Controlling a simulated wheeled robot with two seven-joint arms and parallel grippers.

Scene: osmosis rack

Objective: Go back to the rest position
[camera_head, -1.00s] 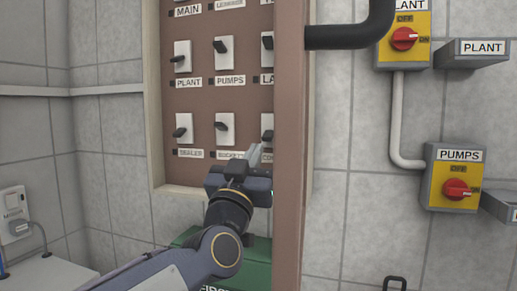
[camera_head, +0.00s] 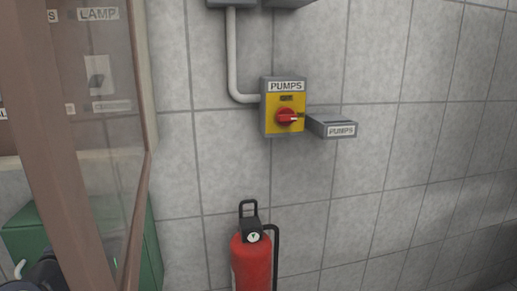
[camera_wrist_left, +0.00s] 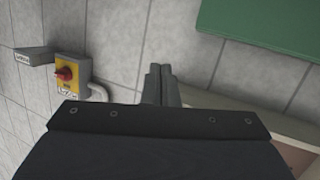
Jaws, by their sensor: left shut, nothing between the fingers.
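My left gripper (camera_wrist_left: 160,85) shows in the left wrist view with its two fingers together and nothing between them. In the head view only a dark piece of my left arm shows at the bottom left corner, and the gripper itself is out of that view. My right gripper is in neither view. The left wrist view also shows the yellow and grey PUMPS switch box (camera_wrist_left: 72,68) with its red knob, to the left of the fingers and apart from them.
The brown panel frame (camera_head: 75,170) stands at the left, with a green box (camera_head: 30,235) behind it. The PUMPS switch (camera_head: 285,105) and a labelled grey holder (camera_head: 333,127) are on the tiled wall. A red fire extinguisher (camera_head: 252,262) stands below. The wall at right is bare.

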